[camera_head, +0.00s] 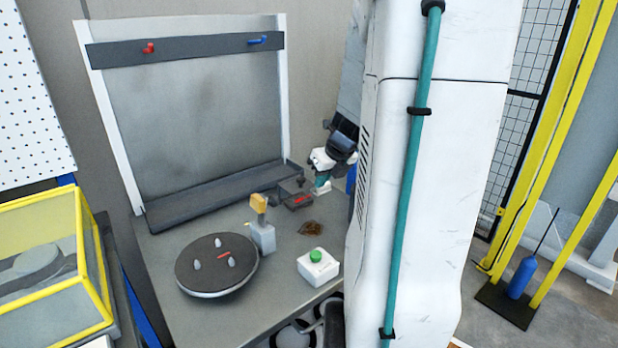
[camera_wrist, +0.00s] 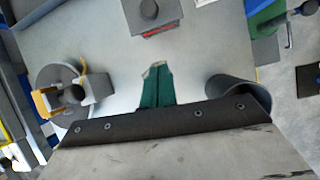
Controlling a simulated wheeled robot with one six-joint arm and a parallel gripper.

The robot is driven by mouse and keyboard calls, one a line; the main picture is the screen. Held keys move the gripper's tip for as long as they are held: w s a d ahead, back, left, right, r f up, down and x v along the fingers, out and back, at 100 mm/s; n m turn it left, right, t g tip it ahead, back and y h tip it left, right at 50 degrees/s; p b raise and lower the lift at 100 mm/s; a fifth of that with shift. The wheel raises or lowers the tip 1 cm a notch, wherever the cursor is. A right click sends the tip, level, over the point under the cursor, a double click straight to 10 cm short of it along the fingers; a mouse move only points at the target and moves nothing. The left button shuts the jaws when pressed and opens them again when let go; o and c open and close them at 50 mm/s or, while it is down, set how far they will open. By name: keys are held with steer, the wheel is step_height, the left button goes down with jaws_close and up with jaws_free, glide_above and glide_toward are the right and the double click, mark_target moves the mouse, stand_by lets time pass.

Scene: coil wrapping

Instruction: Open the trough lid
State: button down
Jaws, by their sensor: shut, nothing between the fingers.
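A small dark grey box with a red strip on its front (camera_head: 298,200) stands on the bench by the back panel; I take it as the trough. Its top looks shut, and a round dark knob (camera_wrist: 149,9) stands on it in the wrist view. The box is cut off by that view's top edge. My gripper (camera_head: 322,184) is just right of the box and a little above it, partly beside my white column. In the wrist view its teal fingers (camera_wrist: 156,72) are together, empty, pointing toward the box with a gap between.
A round dark turntable with pegs (camera_head: 217,264), a grey block with a yellow top (camera_head: 262,236) and a white box with a green cap (camera_head: 317,266) stand nearer on the bench. A brown item (camera_head: 310,228) lies near the box. A long dark ledge (camera_head: 215,195) runs along the panel.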

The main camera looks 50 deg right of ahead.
mark_target(303, 190)
steer(key=x, duration=0.7)
steer(key=shift+f, duration=0.3)
steer(key=shift+w+d+r, duration=0.15)
steer(key=shift+w+r, duration=0.15)
steer(key=shift+w, duration=0.2)
steer(key=shift+w+d+r, duration=0.15)
steer(key=shift+w+r, duration=0.15)
steer(key=shift+w, duration=0.15)
steer(key=shift+w+d+r, duration=0.2)
steer(key=shift+w+r, duration=0.35)
steer(key=shift+r, duration=0.1)
